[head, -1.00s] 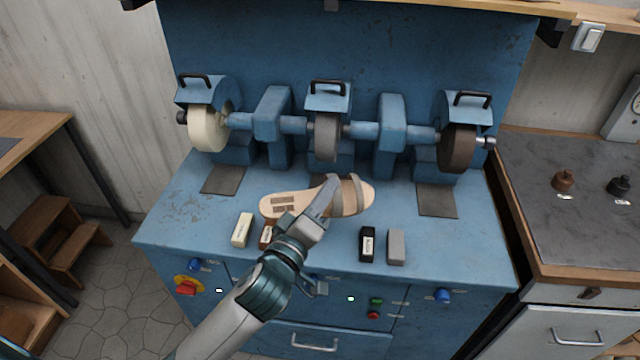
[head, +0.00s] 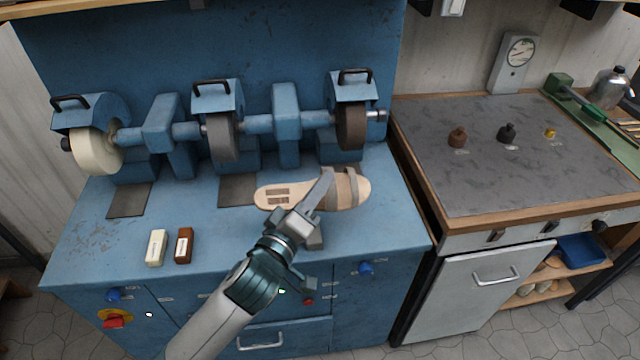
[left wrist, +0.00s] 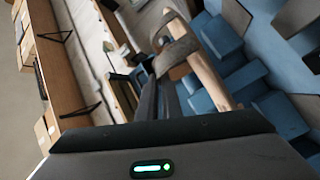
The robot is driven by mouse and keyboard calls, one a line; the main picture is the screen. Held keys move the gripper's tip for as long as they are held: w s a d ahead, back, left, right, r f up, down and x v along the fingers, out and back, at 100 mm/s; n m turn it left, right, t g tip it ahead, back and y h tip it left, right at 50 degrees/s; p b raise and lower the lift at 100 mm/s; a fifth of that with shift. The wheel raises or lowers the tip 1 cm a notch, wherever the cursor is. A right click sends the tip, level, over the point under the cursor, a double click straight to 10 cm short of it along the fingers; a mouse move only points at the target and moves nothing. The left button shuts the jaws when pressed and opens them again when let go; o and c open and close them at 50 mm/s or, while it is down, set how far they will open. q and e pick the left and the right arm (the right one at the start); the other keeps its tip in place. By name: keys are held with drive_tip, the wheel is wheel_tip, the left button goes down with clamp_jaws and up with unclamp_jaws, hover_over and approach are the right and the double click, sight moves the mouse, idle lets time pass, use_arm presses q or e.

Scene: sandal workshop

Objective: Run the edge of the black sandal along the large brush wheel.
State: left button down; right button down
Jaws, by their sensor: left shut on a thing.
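The sandal (head: 290,192) looks beige, with grey-brown straps, not black. My left gripper (head: 325,183) is shut on it near the straps. In the head view it appears in front of the wheels, between the middle and right ones, apart from all of them. The left wrist view also shows the sandal's sole edge (left wrist: 205,72) and a strap beyond my fingers. The dark brown wheel (head: 351,127) at the right end of the machine looks like the brush wheel. Its upper part is under a blue hood. My right gripper is not in view.
A cream wheel (head: 95,152) and a grey wheel (head: 222,138) share the shaft. A white bar (head: 156,248) and a brown bar (head: 184,246) lie on the blue bench (head: 90,240). A stone-topped counter (head: 490,180) with small knobs adjoins it on the right.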

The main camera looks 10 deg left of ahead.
use_arm(q)
drive_tip(key=shift+w, duration=0.1)
drive_tip(key=shift+w+a+r, duration=0.2)
drive_tip(key=shift+w+a, duration=0.05)
drive_tip(key=shift+w, duration=0.5)
drive_tip(key=shift+w+a+r, duration=0.25)
drive_tip(key=shift+w+a, duration=0.05)
drive_tip(key=shift+w, duration=0.45)
drive_tip(key=shift+w+a+r, duration=0.2)
drive_tip(key=shift+w+a, duration=0.05)
drive_tip(key=shift+w, duration=0.5)
drive_tip(key=shift+w+a+r, duration=0.15)
drive_tip(key=shift+w+a, duration=0.05)
drive_tip(key=shift+w, duration=0.5)
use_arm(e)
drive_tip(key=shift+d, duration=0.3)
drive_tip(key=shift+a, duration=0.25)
use_arm(q)
drive_tip(key=shift+w+a+r, duration=0.1)
drive_tip(key=shift+w+a, duration=0.05)
drive_tip(key=shift+w, duration=0.2)
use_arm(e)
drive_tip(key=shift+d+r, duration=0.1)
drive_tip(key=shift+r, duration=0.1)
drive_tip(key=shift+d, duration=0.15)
